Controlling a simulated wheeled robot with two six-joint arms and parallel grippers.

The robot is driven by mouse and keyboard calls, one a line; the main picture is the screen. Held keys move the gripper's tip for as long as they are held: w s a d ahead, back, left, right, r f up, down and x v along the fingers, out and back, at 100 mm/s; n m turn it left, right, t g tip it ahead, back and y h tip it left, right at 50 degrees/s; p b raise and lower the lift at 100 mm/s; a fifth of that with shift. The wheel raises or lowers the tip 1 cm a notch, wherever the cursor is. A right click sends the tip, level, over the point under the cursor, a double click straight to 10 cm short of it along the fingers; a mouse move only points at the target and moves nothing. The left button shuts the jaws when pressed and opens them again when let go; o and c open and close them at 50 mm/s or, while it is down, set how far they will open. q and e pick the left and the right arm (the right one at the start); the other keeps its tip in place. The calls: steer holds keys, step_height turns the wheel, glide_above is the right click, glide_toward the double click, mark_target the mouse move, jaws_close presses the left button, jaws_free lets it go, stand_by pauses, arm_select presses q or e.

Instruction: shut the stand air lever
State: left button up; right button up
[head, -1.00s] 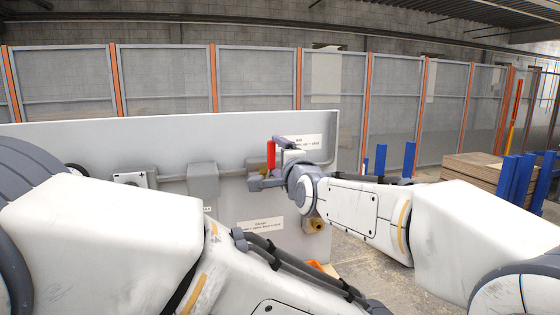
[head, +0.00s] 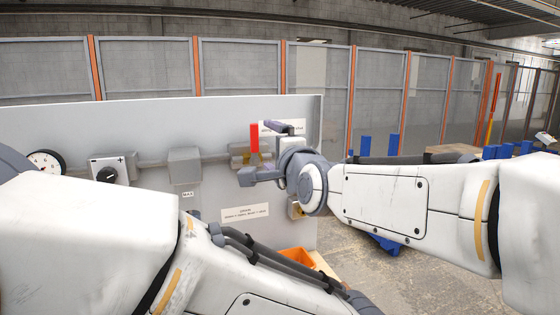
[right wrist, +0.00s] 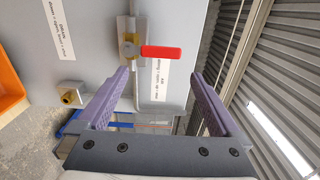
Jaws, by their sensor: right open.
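The red air lever (head: 254,138) stands upright on its valve on the grey stand panel. In the right wrist view the lever (right wrist: 160,52) lies across the line of the pipe at a brass valve (right wrist: 130,48), beside the white AIR label (right wrist: 160,80). My right gripper (head: 264,150) is in front of the panel, just right of the lever. In the right wrist view the gripper (right wrist: 160,78) is open and empty. The lever shows beyond its fingertips and looks apart from them. My left arm crosses the lower left of the head view; its gripper is not seen.
The panel carries a gauge (head: 46,162), a switch box with a dark knob (head: 108,172) and a grey box (head: 184,166). A brass fitting (right wrist: 69,97) and a second label (right wrist: 57,28) sit lower. An orange bin (head: 298,258) stands below. Blue posts are behind.

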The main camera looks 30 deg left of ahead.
steer(key=shift+b+v, duration=0.3)
steer(key=shift+v, duration=1.35)
